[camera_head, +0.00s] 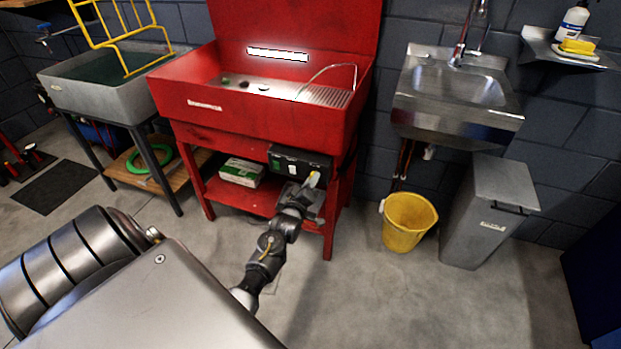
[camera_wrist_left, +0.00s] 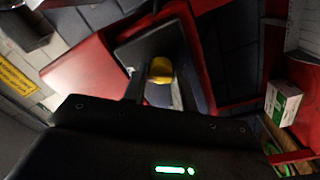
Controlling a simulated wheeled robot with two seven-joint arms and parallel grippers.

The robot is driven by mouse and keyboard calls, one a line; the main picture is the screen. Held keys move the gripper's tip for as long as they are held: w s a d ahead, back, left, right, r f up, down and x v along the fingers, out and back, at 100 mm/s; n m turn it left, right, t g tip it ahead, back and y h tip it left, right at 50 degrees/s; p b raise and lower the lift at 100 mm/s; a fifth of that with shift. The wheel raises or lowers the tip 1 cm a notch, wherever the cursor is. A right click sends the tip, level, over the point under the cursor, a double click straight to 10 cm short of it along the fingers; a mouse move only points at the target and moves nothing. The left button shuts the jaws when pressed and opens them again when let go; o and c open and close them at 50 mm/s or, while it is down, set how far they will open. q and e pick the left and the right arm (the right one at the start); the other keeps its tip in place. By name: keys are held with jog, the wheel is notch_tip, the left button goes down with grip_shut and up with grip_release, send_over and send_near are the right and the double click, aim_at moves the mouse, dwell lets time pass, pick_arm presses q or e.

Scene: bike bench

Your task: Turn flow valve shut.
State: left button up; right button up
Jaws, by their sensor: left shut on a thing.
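The flow valve shows as a small yellow handle (camera_head: 314,179) at the front of a black box (camera_head: 287,162) under the red parts washer. In the left wrist view the yellow handle (camera_wrist_left: 160,70) sits at the fingers, just beyond the dark gripper body. My left gripper (camera_head: 310,187) reaches up to it and is shut on it. The fingers and the black box partly hide the valve, so I cannot tell its exact angle. My right gripper is not in view.
The red washer basin (camera_head: 185,90) stands above, with its red legs and lower shelf around my arm. A green-and-white box (camera_head: 242,172) lies on that shelf. A yellow bucket (camera_head: 408,222) and a grey bin (camera_head: 487,212) stand to the right. The floor between is clear.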

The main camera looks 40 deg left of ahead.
pick_arm(q)
jog(key=shift+a+n+p, duration=0.1)
jog(key=shift+n+p, duration=0.8)
jog(key=shift+n, duration=1.7)
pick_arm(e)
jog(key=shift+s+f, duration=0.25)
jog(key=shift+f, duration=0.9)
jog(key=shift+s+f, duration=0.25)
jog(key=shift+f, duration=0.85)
pick_arm(q)
jog(key=shift+f, duration=0.1)
jog(key=o, duration=0.9)
jog(key=shift+o, duration=0.2)
jog(key=v, duration=1.1)
jog(key=shift+p, duration=0.45)
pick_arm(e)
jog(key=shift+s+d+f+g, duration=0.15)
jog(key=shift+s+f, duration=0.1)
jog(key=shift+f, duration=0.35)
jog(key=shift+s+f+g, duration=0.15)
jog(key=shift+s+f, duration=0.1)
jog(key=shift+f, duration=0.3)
pick_arm(q)
jog(key=shift+w, duration=0.1)
